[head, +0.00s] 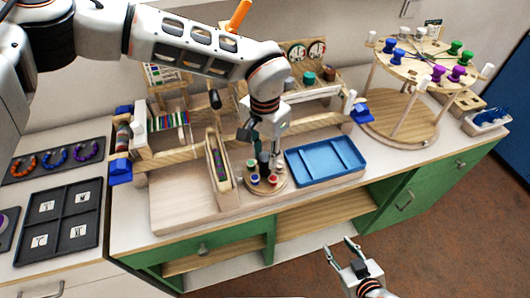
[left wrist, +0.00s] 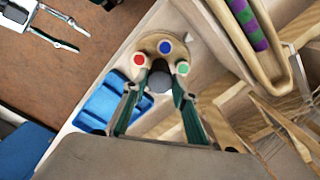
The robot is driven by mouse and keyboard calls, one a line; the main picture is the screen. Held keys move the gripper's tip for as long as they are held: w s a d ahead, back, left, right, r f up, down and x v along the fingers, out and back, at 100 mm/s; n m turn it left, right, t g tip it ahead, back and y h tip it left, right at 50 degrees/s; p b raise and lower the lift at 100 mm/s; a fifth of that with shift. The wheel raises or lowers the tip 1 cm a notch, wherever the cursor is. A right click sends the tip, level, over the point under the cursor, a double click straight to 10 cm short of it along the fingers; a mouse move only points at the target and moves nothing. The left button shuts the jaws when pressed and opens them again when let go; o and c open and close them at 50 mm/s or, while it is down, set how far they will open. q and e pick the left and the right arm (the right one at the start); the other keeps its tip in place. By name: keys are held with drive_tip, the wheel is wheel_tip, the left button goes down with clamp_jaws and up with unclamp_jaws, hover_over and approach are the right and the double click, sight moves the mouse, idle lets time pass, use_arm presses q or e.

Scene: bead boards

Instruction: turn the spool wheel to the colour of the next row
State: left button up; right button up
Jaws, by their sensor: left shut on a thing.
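The spool wheel (head: 263,188) is a small round wooden disc standing on the wooden base, left of the blue tray. In the left wrist view the wheel (left wrist: 149,43) carries a red spool (left wrist: 138,60), a blue spool (left wrist: 165,47) and a green spool (left wrist: 182,68). My left gripper (head: 264,160) comes down on it from above. Its fingers (left wrist: 158,88) are shut on the dark round knob (left wrist: 160,79) at the wheel's middle; the gripper hides the wheel's near side there. My right gripper (head: 343,249) is open and empty, in front of the counter.
A narrow wooden trough (head: 218,163) with purple and green beads stands close left of the wheel. The blue tray (head: 326,160) is close on the right. A wooden frame with coloured rods (head: 168,121) stands behind left. A round two-level stand (head: 388,120) is farther right.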

use_arm(q)
drive_tip(key=shift+r, duration=0.1)
drive_tip(key=o, duration=1.1)
wheel_tip(320, 180, up, 12)
